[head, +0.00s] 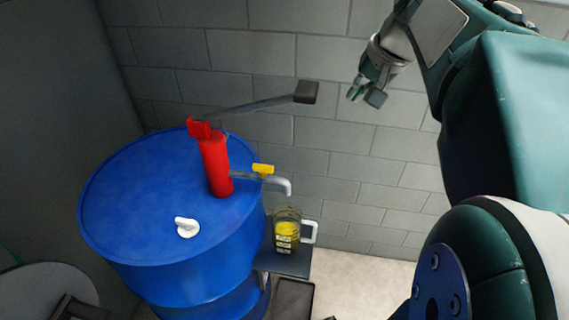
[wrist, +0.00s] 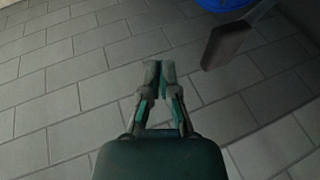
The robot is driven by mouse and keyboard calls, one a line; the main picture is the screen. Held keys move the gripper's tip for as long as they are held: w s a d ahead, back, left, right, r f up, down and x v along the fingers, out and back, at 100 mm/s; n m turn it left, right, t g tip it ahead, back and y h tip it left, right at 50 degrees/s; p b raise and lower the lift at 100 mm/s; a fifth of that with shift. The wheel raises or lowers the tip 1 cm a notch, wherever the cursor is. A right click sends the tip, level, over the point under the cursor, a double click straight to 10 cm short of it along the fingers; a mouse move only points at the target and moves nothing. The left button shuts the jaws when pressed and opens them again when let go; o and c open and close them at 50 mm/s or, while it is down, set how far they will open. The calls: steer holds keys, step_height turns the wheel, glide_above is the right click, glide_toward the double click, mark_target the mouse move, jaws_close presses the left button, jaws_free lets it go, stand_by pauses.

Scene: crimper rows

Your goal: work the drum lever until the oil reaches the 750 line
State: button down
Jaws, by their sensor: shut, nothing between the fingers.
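A blue drum (head: 140,190) stands at the left with a red hand pump (head: 216,162) upright on its lid. The pump's grey lever (head: 255,106) slopes up to the right and ends in a dark grip (head: 306,92). The grip also shows in the wrist view (wrist: 226,46). A spout (head: 277,181) with a yellow tap (head: 263,169) points down over a clear jug (head: 287,234) holding yellow oil. The jug's marks are too small to read. My gripper (head: 365,98) is shut and empty, to the right of the lever grip and apart from it; its fingertips show in the wrist view (wrist: 159,66).
The jug stands on a dark shelf (head: 290,262) beside the drum. A white cap (head: 187,228) sits on the drum lid. A grey block wall (head: 370,165) rises behind. A round grey object (head: 45,290) is at the lower left. Pale floor is clear right of the shelf.

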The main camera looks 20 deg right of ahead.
steer(key=shift+a, duration=0.1)
stand_by(0.4)
steer(key=n+g+h, duration=0.1)
glide_toward(309, 87)
steer(key=s+d, duration=0.1)
steer(key=d, duration=0.1)
steer(key=w+a+r+g+h, duration=0.1)
steer(key=a+r+h, duration=0.1)
steer(key=a+r, duration=0.2)
step_height(309, 87, up, 3)
steer(key=shift+w+f+g, duration=0.15)
steer(key=shift+w+g, duration=0.15)
steer(key=shift+w, duration=0.1)
steer(key=x, duration=1.4)
steer(key=shift+s+a+f, duration=0.1)
steer(key=shift+s+a, duration=0.2)
steer(key=shift+s, duration=0.15)
